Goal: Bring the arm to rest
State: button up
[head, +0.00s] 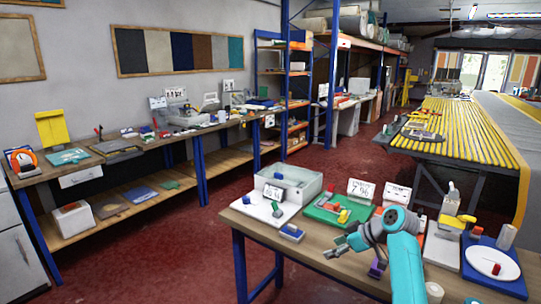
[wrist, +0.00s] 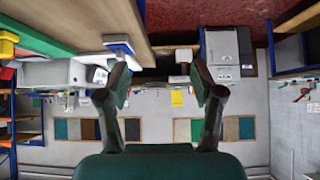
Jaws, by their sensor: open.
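My gripper (head: 337,246) is at the end of my teal arm, over the front part of the wooden table (head: 320,262) in the head view. It points left and is small there. In the wrist view my gripper (wrist: 160,82) shows two dark fingers spread wide apart with nothing between them. The wrist picture is upside down, with the far wall and its colour sample boards between and beyond the fingers. My arm hides part of the table's right half.
The near table holds a grey bin (head: 294,181), a green tray (head: 322,214), a blue block (head: 292,232), a purple piece (head: 377,268) below my gripper, and a blue board (head: 510,283) with a white disc. Red floor (head: 190,240) lies open left of the table.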

jog(key=s+a+f+m+t+h, duration=0.1)
jog(key=s+f+m, duration=0.1)
jog(key=s+f, duration=0.35)
jog(key=s+f+m+t, duration=0.1)
jog(key=s+f, duration=0.1)
jog(key=f, duration=0.6)
jog(key=s+a+f+m+t+h, duration=0.1)
jog(key=s+f+m, duration=0.15)
jog(key=f, duration=0.45)
jog(key=s+f+m+t+h, duration=0.1)
jog(key=s+f, duration=0.4)
jog(key=s, duration=0.5)
jog(key=s+f+m+t+h, duration=0.1)
jog(key=s+f+m+h, duration=0.1)
jog(key=s+f, duration=0.5)
jog(key=s+r+m+t+h, duration=0.1)
jog(key=s+r, duration=0.3)
jog(key=s, duration=0.8)
jog(key=s+r+m+t+h, duration=0.1)
jog(key=s+r, duration=0.2)
jog(key=s, duration=0.9)
jog(key=s+r+t, duration=0.2)
jog(key=s+r, duration=1.2)
jog(key=r, duration=0.2)
jog(key=shift+s+d+r, duration=0.15)
jog(key=shift+d+r, duration=0.1)
jog(key=shift+r, duration=0.05)
